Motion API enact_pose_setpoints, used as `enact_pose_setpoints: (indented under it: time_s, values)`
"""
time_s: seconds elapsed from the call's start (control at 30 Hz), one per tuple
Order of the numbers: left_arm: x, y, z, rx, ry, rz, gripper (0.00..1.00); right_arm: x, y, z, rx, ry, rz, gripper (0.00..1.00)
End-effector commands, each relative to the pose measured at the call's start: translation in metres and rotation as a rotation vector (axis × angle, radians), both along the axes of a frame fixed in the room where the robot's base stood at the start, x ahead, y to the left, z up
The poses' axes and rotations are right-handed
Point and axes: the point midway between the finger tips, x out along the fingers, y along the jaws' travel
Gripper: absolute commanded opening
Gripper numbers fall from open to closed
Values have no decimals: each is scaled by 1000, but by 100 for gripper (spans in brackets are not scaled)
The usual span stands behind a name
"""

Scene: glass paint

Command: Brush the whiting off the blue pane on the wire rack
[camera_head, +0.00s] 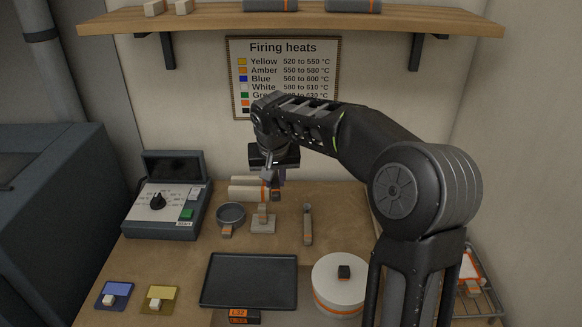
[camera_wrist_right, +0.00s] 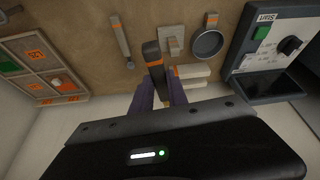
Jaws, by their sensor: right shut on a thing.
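My right gripper (camera_head: 272,178) is over the back of the bench; it also shows in the wrist view (camera_wrist_right: 160,93). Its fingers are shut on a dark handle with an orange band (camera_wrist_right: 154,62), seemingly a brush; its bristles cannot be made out. A wire rack (camera_head: 492,304) stands at the right, partly behind my right arm. A white piece with red-orange edges (camera_head: 469,268) shows at the rack; no blue pane can be made out there. A blue square (camera_head: 115,289) with a small pale block lies at the front left. My left gripper is out of view.
A black tray (camera_head: 249,302), a white round lidded pot (camera_head: 339,260), a sieve (camera_head: 231,213) and a slim tool (camera_head: 307,228) stand on the bench. A control box (camera_head: 145,219) is left. A sectioned box (camera_wrist_right: 82,88) shows in the wrist view.

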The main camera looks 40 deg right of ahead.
Motion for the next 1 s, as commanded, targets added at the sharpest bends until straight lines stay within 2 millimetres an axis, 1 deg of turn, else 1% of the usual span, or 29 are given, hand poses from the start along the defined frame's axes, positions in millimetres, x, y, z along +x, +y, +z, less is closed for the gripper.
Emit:
enact_pose_setpoints:
  time_s: [0.03, 0.17, 0.2, 0.27, 0.3, 0.4, 0.5, 0.63, 1.0]
  values:
    - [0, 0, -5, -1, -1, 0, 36, 0, 19, -16, -2, 5, 49, 0]
    - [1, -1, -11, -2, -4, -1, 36, -3, 71, -56, -7, 7, 193, 0]
    - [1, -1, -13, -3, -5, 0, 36, -6, 87, -69, -7, 7, 240, 0]
    - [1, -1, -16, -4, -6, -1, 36, -12, 112, -86, -6, 6, 309, 0]
    - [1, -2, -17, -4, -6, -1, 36, -17, 127, -97, -5, 6, 353, 0]
    - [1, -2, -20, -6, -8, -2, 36, -29, 159, -118, 1, 4, 442, 0]
    - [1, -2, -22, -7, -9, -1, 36, -39, 179, -131, 7, 1, 502, 0]
    - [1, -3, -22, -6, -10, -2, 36, -44, 190, -138, 11, 0, 533, 0]
    - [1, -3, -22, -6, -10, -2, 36, -44, 190, -138, 11, 0, 533, 0]
